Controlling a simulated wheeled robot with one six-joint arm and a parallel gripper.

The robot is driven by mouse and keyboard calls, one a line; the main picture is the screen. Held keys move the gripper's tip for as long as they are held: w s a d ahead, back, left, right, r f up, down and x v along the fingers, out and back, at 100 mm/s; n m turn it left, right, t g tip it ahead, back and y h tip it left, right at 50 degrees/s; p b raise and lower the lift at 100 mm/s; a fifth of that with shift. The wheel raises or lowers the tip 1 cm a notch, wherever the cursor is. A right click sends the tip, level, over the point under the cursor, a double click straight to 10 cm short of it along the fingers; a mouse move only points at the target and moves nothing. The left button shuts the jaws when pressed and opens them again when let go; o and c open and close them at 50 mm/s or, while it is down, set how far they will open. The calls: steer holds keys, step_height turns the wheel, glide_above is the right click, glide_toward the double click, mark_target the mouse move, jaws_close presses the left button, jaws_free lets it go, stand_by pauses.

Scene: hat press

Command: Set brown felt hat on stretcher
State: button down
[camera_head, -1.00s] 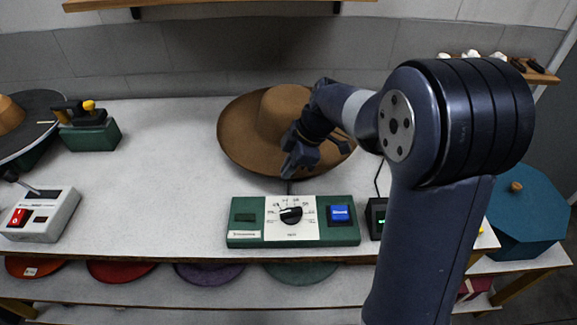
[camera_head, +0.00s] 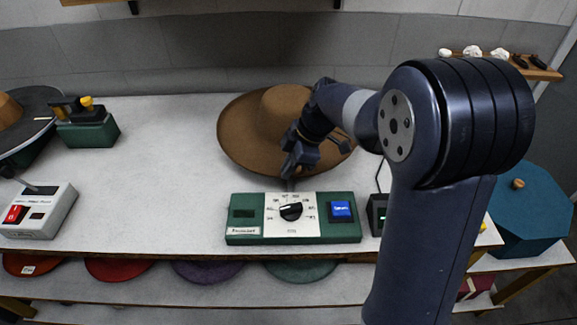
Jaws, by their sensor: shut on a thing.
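The brown felt hat (camera_head: 248,140) is at the back middle of the white table, crown up, with its wide brim spread around it. My gripper (camera_head: 291,176) is at the near right part of the brim, with its fingers pointing down, and is shut on the hat. My wrist and fingers cover the right of the crown and some of the brim, so the exact grip point is hard to see. I cannot make out a stretcher under the hat. A green control box (camera_head: 245,229) with a black dial (camera_head: 290,211) and a blue button (camera_head: 341,209) stands just in front of the hat.
A small black box (camera_head: 378,215) stands right of the control box. At left are a white switch box (camera_head: 45,215), a green block (camera_head: 88,132) and a dark disc stand (camera_head: 40,118). A teal octagonal box (camera_head: 530,215) is at right. Free table lies left of the hat.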

steer(key=c, duration=1.5)
jaws_free()
steer(key=v, duration=1)
steer(key=shift+d+r, duration=0.2)
steer(key=shift+r, duration=0.15)
steer(key=x, duration=1)
steer(key=shift+a+f+p, duration=0.25)
steer(key=shift+p, duration=0.05)
steer(key=shift+r, duration=0.3)
steer(key=shift+f, duration=0.15)
